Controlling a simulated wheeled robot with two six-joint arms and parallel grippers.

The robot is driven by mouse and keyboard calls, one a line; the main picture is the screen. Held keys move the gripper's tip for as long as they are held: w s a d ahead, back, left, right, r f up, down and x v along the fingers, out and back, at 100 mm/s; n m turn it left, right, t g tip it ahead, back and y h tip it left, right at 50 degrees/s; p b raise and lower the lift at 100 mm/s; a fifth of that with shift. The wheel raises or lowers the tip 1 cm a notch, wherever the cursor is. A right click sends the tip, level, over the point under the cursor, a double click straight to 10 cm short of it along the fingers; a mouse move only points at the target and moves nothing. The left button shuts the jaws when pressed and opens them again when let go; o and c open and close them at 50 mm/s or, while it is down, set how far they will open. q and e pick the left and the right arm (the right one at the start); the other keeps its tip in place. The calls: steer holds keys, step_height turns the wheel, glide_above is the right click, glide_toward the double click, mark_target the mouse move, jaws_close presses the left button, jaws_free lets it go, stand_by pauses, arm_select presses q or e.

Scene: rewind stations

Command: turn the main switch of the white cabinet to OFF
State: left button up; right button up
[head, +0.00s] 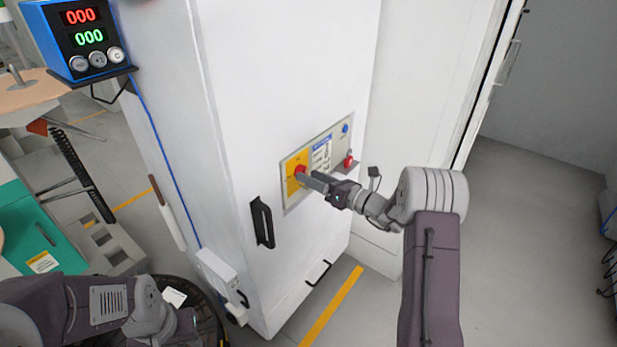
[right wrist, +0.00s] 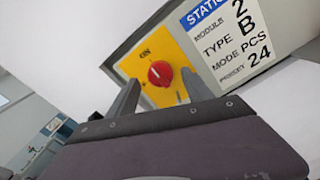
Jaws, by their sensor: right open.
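The white cabinet (head: 285,75) stands in front of me with a control panel on its face. The main switch is a red knob (head: 299,170) on a yellow plate (head: 291,185) at the panel's left end. The right wrist view shows the knob (right wrist: 160,73) with "ON" printed beside it; a small light mark on the knob seems to face that word. My right gripper (head: 304,178) is open at the plate. Its two fingers stand on either side of the knob, apart from each other; whether they touch it I cannot tell. My left gripper is not visible, only my left arm.
The panel also has a label (head: 321,155), a blue button (head: 345,129) and a red button (head: 349,161). A black handle (head: 262,222) sticks out below. A blue counter box (head: 80,35) is at upper left. Free floor (head: 510,240) lies to the right.

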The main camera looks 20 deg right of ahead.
steer(key=shift+x, duration=0.8)
steer(key=shift+d, duration=0.1)
jaws_close()
steer(key=shift+f+n+b, duration=0.25)
steer(key=shift+n+b, duration=0.55)
steer(key=shift+b, duration=0.15)
steer(key=n+b, duration=1.4)
steer(key=b, duration=0.5)
steer(key=shift+n, duration=0.3)
steer(key=shift+r+n+b, duration=0.15)
steer(key=shift+n+b, duration=0.85)
steer(key=shift+b, duration=0.3)
jaws_free()
